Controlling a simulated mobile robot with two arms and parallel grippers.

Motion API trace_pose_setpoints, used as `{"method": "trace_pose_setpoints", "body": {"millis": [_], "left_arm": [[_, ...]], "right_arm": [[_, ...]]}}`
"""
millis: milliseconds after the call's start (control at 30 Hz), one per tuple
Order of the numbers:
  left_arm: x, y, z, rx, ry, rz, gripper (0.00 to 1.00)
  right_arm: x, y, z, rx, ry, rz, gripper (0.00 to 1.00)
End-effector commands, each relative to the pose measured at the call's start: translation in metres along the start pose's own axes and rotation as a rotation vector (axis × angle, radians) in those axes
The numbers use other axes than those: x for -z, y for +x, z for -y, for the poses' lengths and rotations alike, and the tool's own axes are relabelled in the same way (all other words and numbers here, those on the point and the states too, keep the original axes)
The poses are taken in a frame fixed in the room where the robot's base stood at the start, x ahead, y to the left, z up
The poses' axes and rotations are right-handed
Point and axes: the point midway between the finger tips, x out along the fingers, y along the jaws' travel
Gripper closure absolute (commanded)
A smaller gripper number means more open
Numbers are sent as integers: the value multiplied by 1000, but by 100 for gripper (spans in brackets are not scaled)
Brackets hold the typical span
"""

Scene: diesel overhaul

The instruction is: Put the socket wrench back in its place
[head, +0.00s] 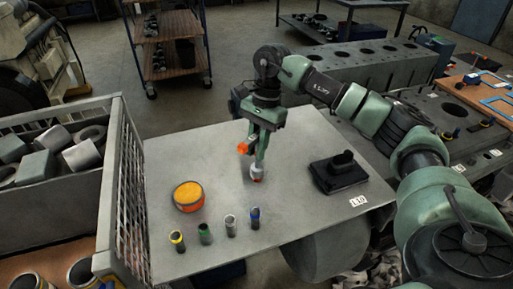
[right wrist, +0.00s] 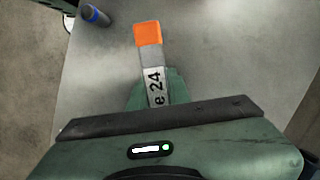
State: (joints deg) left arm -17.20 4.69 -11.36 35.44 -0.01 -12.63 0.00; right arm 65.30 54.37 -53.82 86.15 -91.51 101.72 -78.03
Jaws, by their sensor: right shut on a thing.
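My right gripper (head: 259,160) hangs over the grey metal table, pointing down. It is shut on a grey tool with an orange end (head: 243,148), which I take to be the socket wrench. In the right wrist view the wrench (right wrist: 151,62) sticks out from between the fingers, with its orange end away from me and the marking "e 24" on its side. A grey part with a touch of red shows just below the fingertips, close to the tabletop; I cannot tell whether it touches. My left gripper is not in view.
On the table (head: 300,215) stand an orange-topped round tin (head: 188,196), several colour-banded cylinders (head: 230,225) near the front edge, and a black stand (head: 338,172) at right. A crate of metal parts (head: 108,190) adjoins the left edge. Engine blocks (head: 360,70) stand behind.

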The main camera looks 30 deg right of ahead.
Motion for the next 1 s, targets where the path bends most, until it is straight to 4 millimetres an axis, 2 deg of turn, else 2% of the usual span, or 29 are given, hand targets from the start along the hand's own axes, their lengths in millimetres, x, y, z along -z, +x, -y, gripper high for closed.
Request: {"method": "trace_pose_setpoints", "body": {"millis": [367, 967, 1000], "left_arm": [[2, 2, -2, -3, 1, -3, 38], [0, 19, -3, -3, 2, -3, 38], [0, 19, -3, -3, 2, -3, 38]], "right_arm": [[0, 1, 0, 2, 0, 0, 100], [6, 23, 0, 2, 0, 0, 100], [6, 23, 0, 2, 0, 0, 79]]}}
